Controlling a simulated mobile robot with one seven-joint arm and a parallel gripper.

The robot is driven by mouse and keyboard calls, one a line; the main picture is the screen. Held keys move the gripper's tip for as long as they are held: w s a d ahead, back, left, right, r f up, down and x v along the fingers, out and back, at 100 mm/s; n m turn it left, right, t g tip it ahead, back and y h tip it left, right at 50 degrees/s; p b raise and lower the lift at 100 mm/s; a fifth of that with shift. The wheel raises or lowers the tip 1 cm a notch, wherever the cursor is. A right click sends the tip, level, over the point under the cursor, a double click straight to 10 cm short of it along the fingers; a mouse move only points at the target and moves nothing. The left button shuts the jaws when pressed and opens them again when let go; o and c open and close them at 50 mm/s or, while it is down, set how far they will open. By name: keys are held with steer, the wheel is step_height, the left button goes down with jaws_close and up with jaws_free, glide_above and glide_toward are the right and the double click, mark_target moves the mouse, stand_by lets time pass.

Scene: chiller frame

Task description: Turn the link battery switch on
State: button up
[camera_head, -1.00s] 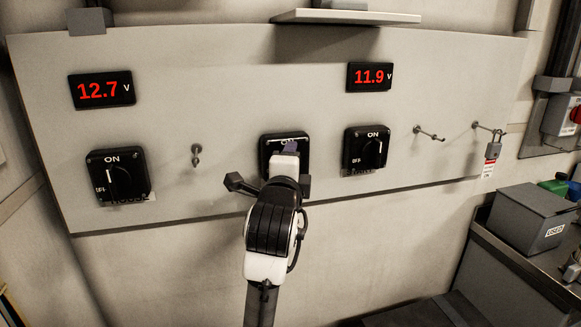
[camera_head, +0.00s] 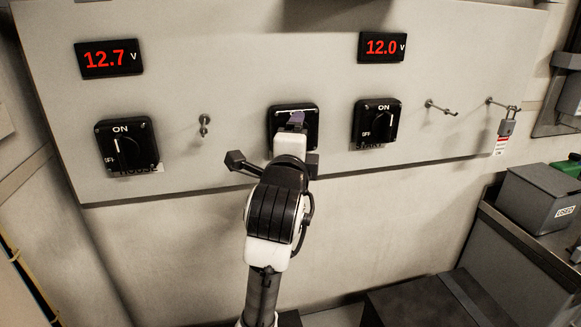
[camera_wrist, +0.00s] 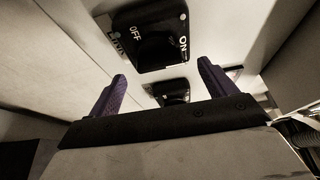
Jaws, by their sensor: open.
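The middle switch (camera_head: 285,118) is a black square on the grey panel, and my arm hides most of its face in the head view. In the wrist view, a black switch (camera_wrist: 158,45) with OFF and ON marks and a partly readable label, seemingly LINK, lies beyond the fingers. Its dark knob's direction is hard to make out. My gripper (camera_head: 296,119) is in front of the middle switch. In the wrist view, the two purple fingers of my gripper (camera_wrist: 162,90) stand wide apart with nothing between them. I cannot tell whether they touch the switch.
A left switch (camera_head: 128,146) marked HOUSE and a right switch (camera_head: 377,121) flank the middle one, with knobs near upright. Displays above read 12.7 V (camera_head: 109,58) and 12.0 V (camera_head: 382,47). Pegs (camera_head: 441,108) and a hanging padlock (camera_head: 507,127) are at the right. A grey box (camera_head: 538,198) sits lower right.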

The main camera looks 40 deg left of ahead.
steer(key=b+v, duration=0.3)
steer(key=v, duration=0.7)
steer(key=shift+s+d, duration=0.1)
steer(key=shift+s, duration=0.05)
